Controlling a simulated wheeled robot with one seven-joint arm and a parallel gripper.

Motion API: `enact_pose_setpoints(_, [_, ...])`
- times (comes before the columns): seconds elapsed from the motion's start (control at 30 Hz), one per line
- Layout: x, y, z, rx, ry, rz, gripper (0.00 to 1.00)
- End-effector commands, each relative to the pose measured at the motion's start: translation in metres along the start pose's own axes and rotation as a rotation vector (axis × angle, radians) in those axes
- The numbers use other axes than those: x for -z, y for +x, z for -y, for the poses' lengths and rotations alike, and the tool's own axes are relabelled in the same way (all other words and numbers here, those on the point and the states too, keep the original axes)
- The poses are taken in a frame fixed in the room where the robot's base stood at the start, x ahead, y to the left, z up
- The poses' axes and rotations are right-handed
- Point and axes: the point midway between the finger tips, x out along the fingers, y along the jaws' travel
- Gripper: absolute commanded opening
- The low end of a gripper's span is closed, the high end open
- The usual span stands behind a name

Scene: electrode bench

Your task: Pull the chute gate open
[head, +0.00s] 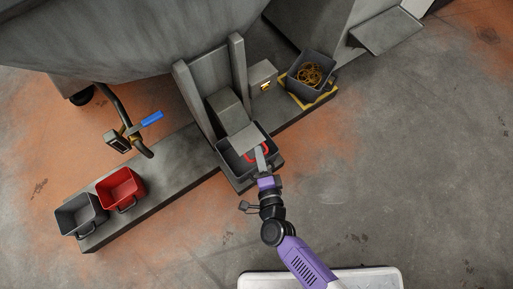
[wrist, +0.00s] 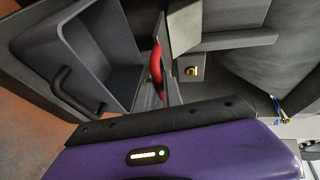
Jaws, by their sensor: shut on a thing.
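The chute gate (head: 241,140) is a flat grey plate at the mouth of the chute between two upright posts. Its red handle (head: 257,152) faces my gripper (head: 261,158). In the wrist view the red handle (wrist: 156,70) stands in front of the grey chute parts. My gripper is shut on the red handle, with its fingers partly hiding it. A dark grey bin (head: 233,165) stands right below the gate; its inside and handle show in the wrist view (wrist: 100,50). How far the gate is drawn out is hard to tell.
A red bin (head: 121,188) and a grey bin (head: 81,215) stand at the left end of the low grey plinth (head: 175,165). A blue-handled valve (head: 152,119) is nearby. At the upper right, a bin (head: 301,86) holds yellowish coils. The floor at right is clear.

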Motion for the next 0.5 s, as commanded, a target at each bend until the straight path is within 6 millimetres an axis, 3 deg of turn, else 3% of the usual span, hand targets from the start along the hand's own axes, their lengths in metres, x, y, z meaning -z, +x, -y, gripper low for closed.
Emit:
enact_pose_setpoints(0.1, [0.0002,0.0002,-0.0011,-0.002,0.0,0.0,0.0])
enact_pose_setpoints(0.13, [0.0001,0.0002,-0.0011,-0.002,0.0,0.0,0.13])
enact_pose_setpoints(0.23, [0.0,0.0003,-0.0009,-0.001,0.0,0.0,0.32])
enact_pose_setpoints(0.5, [-0.0003,0.0005,-0.0002,0.0,0.0,0.0,0.33])
